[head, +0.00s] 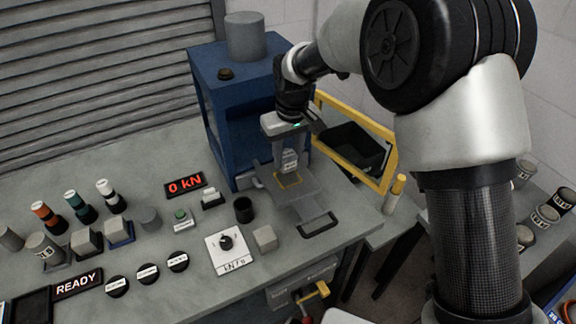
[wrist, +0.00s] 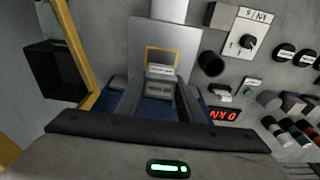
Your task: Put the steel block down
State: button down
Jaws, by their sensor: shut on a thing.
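My gripper (head: 289,150) points down in front of the blue press and is shut on the small grey steel block (head: 289,165). In the wrist view, the block (wrist: 160,82) shows between the two fingers (wrist: 159,98), with pale label-like bands on its face. Below it is a grey sliding plate (head: 308,192) with a yellow square outline (head: 290,181). The block overlaps part of the outline in both views. I cannot tell whether its underside touches the plate.
The blue press (head: 235,100) stands close behind my gripper. A yellow frame (head: 385,172) and black bin (head: 352,148) are to the right. A red "0 kN" display (head: 186,185), knob panel (head: 230,248), loose grey block (head: 265,238) and black cup (head: 243,209) are nearby on the bench.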

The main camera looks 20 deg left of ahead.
aim_at(288, 165)
jog(key=shift+f, duration=1.75)
jog(key=shift+f, duration=0.1)
jog(key=c, duration=1.2)
grip_release()
jog(key=shift+f, duration=0.1)
jog(key=r, duration=0.8)
jog(key=d+r, duration=0.1)
jog(key=r, duration=0.3)
jog(key=shift+s+d+r, duration=0.1)
jog(key=shift+s, duration=0.3)
jog(key=shift+r, duration=0.1)
